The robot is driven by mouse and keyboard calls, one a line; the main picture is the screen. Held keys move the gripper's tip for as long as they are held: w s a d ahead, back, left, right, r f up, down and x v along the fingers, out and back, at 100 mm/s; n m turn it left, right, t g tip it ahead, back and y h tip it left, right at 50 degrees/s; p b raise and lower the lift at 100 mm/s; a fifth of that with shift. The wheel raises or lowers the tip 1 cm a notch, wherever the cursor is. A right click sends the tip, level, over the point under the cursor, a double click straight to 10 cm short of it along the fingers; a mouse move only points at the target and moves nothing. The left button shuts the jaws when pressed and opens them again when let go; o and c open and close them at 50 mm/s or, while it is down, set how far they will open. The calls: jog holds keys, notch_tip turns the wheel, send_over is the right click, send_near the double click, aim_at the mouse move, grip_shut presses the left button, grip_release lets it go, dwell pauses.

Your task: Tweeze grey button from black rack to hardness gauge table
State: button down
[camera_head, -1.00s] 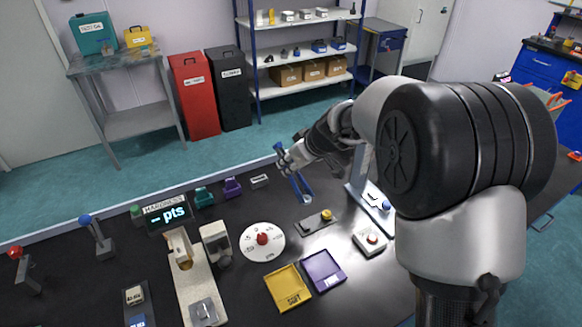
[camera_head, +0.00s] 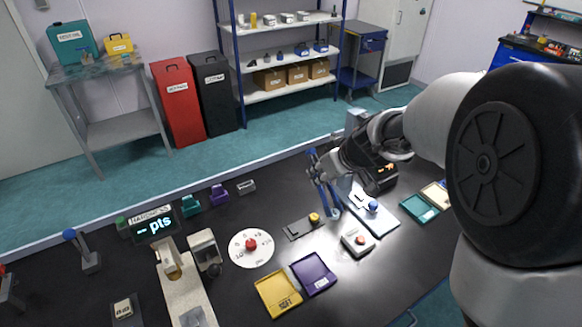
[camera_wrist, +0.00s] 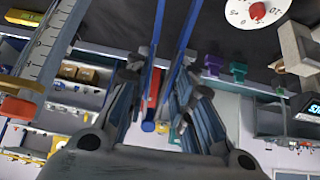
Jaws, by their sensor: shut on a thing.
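My gripper (camera_head: 322,165) is shut on blue tweezers (camera_head: 325,192), which point down over the bench. In the wrist view the two blue arms of the tweezers (camera_wrist: 182,45) run up from between my fingers, apart from each other. No button shows between them. The hardness gauge (camera_head: 178,272) stands at the front left, with a small metal table (camera_head: 193,317) at its near end and a display (camera_head: 154,226) reading "-- pts". I cannot pick out the grey button or surely identify the black rack.
A white dial (camera_head: 262,240) with a red knob, yellow tray (camera_head: 278,293), purple tray (camera_head: 314,273) and white box with a red button (camera_head: 357,241) lie on the bench. A pale base with a blue knob (camera_head: 373,207) and teal tray (camera_head: 419,208) are at the right.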

jog(key=s+d+m+h, duration=0.1)
jog(key=s+d+m, duration=0.2)
jog(key=s+d, duration=0.4)
jog(key=d, duration=0.2)
jog(key=shift+s+d+r+t+h, duration=0.3)
jog(key=shift+s+r+t+h, duration=0.05)
jog(key=shift+t+h, duration=0.05)
jog(key=shift+a, duration=0.1)
